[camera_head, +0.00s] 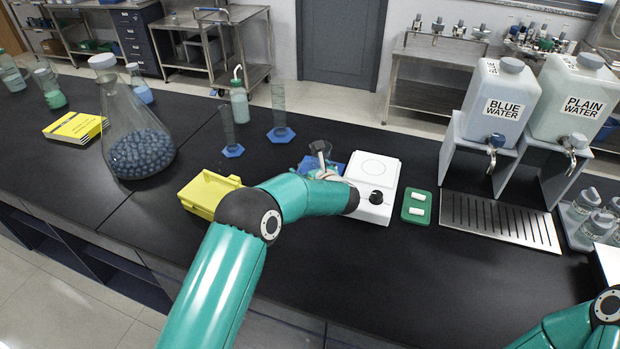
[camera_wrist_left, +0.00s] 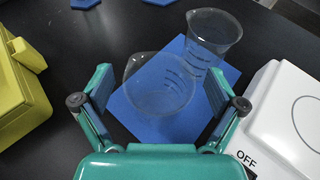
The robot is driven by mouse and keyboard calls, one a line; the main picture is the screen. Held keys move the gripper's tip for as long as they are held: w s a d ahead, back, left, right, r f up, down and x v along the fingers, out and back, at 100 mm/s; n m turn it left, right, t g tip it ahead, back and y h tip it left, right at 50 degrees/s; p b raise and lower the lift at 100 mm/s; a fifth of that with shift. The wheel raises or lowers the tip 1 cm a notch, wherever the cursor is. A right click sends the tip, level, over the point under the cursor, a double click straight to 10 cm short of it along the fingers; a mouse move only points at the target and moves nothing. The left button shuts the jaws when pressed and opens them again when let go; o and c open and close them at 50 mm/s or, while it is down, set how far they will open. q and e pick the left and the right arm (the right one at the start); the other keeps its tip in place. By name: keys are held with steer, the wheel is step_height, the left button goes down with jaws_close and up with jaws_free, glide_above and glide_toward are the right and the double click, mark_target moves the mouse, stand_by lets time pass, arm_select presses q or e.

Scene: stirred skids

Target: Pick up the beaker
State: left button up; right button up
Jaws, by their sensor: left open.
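A clear glass beaker (camera_wrist_left: 160,85) with a round rim stands on a blue mat (camera_wrist_left: 130,118) in the left wrist view. A second clear graduated glass vessel (camera_wrist_left: 213,38) stands just behind it. In the head view, glass (camera_head: 320,147) shows just beyond my left gripper (camera_head: 323,168), beside the white device; the rest is hidden by the arm. My left gripper (camera_wrist_left: 160,92) is open, with one finger on each side of the nearer beaker in the wrist picture. I cannot tell whether the fingers touch it. My right gripper is out of view.
A white device with a black knob (camera_head: 376,197) stands close right. A yellow box (camera_head: 208,193) is close left. Tall glass cylinders (camera_head: 279,110) on blue hexagonal bases stand behind. A large flask (camera_head: 138,145) is left, water tanks (camera_head: 500,97) right.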

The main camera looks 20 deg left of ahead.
arm_select(q)
steer(key=c, duration=1.3)
steer(key=shift+r, duration=0.1)
